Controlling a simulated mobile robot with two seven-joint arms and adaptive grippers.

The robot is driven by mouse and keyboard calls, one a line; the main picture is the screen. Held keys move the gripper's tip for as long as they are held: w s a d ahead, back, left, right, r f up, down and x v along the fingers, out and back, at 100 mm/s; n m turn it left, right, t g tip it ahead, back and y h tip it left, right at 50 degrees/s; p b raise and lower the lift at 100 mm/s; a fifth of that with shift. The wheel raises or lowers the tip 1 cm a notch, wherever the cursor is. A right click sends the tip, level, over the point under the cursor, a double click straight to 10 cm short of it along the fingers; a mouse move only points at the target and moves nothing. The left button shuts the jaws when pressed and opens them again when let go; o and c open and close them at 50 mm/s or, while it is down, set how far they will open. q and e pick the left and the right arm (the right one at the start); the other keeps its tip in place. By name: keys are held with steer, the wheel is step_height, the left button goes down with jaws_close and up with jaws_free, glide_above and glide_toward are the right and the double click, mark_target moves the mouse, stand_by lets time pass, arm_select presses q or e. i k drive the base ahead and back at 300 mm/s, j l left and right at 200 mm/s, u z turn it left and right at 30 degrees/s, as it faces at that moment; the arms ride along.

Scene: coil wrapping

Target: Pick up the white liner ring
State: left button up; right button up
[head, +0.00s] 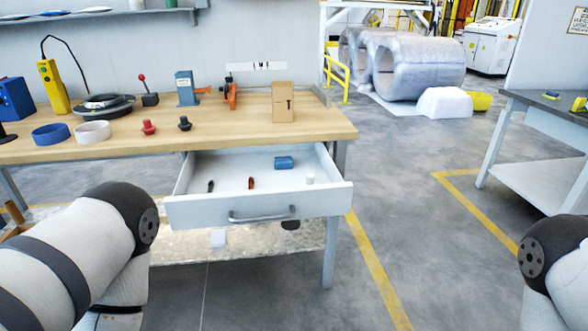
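The white liner ring (92,132) lies flat on the wooden workbench (330,128), toward its front left. A blue ring (51,134) lies just to its left, close beside it. Part of my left arm shows at the lower left and part of my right arm at the lower right edge. Both grippers are out of the picture, and nothing is seen touching the white ring.
An open drawer (235,208) with small items juts out below the bench front. Red (149,127) and black (185,123) knobs stand right of the white ring. A dark round device (104,105) sits behind it. A cardboard box (282,102) stands farther right.

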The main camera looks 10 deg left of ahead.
mark_target(88, 134)
steer(key=u, duration=1.45)
